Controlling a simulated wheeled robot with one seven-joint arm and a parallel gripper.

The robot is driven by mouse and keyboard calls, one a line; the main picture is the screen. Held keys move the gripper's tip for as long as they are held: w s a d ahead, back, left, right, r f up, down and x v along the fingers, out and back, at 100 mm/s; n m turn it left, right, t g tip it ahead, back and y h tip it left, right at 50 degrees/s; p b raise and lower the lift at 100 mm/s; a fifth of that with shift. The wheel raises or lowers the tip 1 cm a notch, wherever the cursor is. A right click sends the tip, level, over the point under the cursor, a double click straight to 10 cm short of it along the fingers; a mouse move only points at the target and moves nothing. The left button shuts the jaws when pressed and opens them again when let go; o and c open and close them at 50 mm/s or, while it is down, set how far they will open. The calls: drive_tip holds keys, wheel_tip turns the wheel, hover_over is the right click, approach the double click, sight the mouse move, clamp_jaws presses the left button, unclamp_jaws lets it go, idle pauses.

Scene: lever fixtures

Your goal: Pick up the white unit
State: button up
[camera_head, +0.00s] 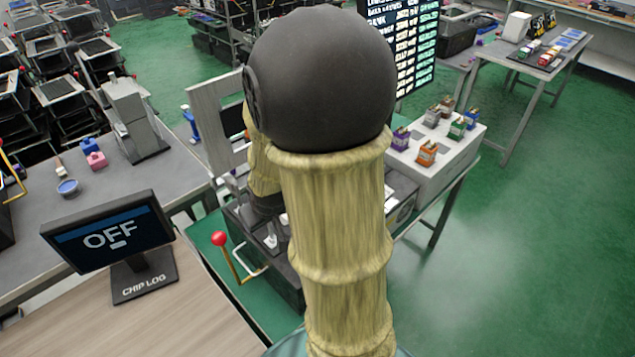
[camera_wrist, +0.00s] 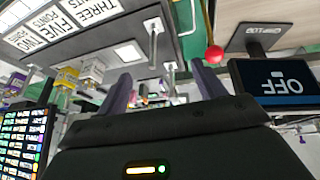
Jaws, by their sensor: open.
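Several small box-shaped units stand on a white stepped stand (camera_head: 437,165) right of my arm in the head view. A pale, whitish one (camera_head: 432,117) is at the back left of the group. Purple (camera_head: 400,139), orange (camera_head: 427,154) and green (camera_head: 457,128) units stand near it. My gripper (camera_wrist: 163,88) is open in the wrist view, its two dark fingers apart with nothing held. In the head view my arm mostly hides the gripper.
A dark lever panel lies under my arm, with metal levers (camera_wrist: 153,45) and a red-knobbed lever (camera_head: 220,240). An OFF display (camera_head: 110,232) stands on the wooden table at the left. A lit text board (camera_head: 405,40) rises behind the stand. Green floor is free at the right.

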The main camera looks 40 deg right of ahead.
drive_tip(key=w+d+f+t, duration=0.2)
drive_tip(key=d, duration=0.7)
drive_tip(key=w+d+f+t, duration=0.2)
drive_tip(key=w+d+t, duration=0.1)
drive_tip(key=d, duration=0.7)
drive_tip(key=s+d+f+n+t+y, duration=0.1)
drive_tip(key=s+d+f+t+y, duration=0.1)
drive_tip(key=s+d+t, duration=0.2)
drive_tip(key=s+d, duration=0.3)
drive_tip(key=s, duration=0.1)
drive_tip(key=shift+s+d+f+t+y, duration=0.15)
drive_tip(key=shift+s+t+y, duration=0.1)
drive_tip(key=shift+t+y, duration=0.05)
drive_tip(key=p+x, duration=0.3)
drive_tip(key=x, duration=0.9)
drive_tip(key=shift+w, duration=0.1)
